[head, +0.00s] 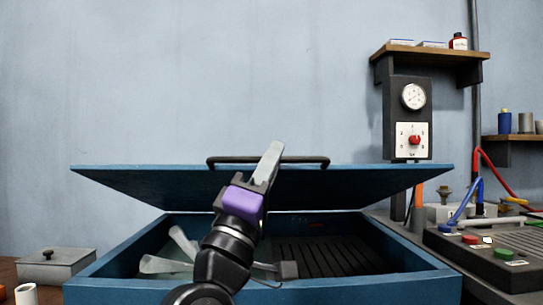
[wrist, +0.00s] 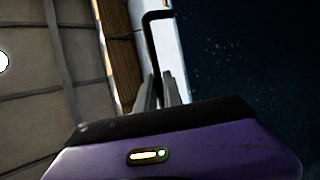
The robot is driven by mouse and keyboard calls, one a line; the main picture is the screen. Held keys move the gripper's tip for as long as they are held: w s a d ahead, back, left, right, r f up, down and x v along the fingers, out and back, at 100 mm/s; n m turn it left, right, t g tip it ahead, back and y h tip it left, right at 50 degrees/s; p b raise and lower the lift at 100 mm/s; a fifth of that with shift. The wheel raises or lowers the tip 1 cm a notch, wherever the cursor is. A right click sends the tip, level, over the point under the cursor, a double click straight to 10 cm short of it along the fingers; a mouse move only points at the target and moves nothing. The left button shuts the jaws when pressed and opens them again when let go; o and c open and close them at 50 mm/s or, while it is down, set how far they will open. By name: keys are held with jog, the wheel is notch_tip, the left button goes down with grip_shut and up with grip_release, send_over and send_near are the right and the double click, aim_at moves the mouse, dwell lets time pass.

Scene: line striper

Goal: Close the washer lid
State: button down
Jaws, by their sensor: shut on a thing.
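The washer is a blue open-topped box (head: 350,290), and its blue lid (head: 380,180) is partly open, tilted above it with the underside showing. A dark bar handle (head: 310,160) runs along the lid's near upper edge. My gripper (head: 268,160) is at the middle of that edge, its fingers shut on the handle. In the wrist view the fingers (wrist: 160,92) close around the dark handle bar (wrist: 151,45). The exact contact is partly hidden by my wrist and fingers.
Pale nozzle-like parts (head: 165,265) and a dark ribbed floor (head: 320,255) show inside the box. A small lidded box (head: 55,268) stands left. A control box with buttons (head: 495,255), cables and a dial post (head: 410,120) stand right. A shelf (head: 440,52) hangs above.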

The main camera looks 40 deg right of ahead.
jog(key=s+f+b, duration=0.1)
jog(key=f+b, duration=0.3)
jog(key=f, duration=0.3)
jog(key=s+a+f+b, duration=0.1)
jog(key=f+b, duration=0.3)
jog(key=f, duration=0.3)
jog(key=s+a+f+b, duration=0.1)
jog(key=f+b, duration=0.3)
jog(key=f, duration=0.3)
jog(key=shift+s+a, duration=0.2)
jog(key=shift+s, duration=0.05)
jog(key=shift+f+b, duration=0.5)
jog(key=shift+f, duration=0.35)
jog(key=c, duration=1.5)
grip_release()
jog(key=p+v, duration=0.1)
jog(key=v, duration=0.6)
jog(key=shift+s+a, duration=0.2)
jog(key=shift+a, duration=0.1)
